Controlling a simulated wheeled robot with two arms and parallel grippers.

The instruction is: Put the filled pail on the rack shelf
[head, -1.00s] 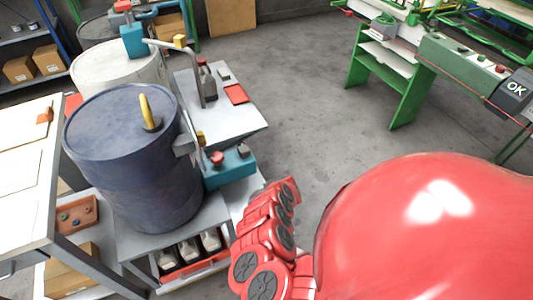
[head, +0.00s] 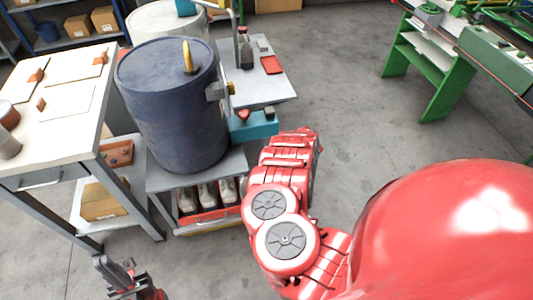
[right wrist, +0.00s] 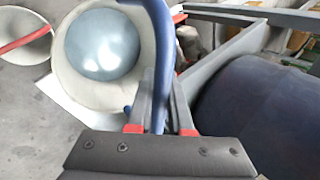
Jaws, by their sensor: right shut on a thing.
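The pail (right wrist: 68,62) is cream-coloured inside, with a smooth blue-grey filling, at the upper left of the right wrist view. My right gripper (right wrist: 158,108) is shut on the pail's blue handle (right wrist: 160,45), beside the rim. In the head view, I cannot make out the pail or the right gripper. My left gripper (head: 122,272) is at the bottom left of the head view, low over the floor; its jaw gap is unclear. A blue rack with shelves (head: 68,42) stands at the far upper left, holding cardboard boxes and a dark blue bucket.
A dark blue drum (head: 165,110) stands on a grey stand beside my right arm and is close in the right wrist view. A white-topped table (head: 60,95) is at left. A green bench (head: 430,70) is at upper right. Grey floor between is clear.

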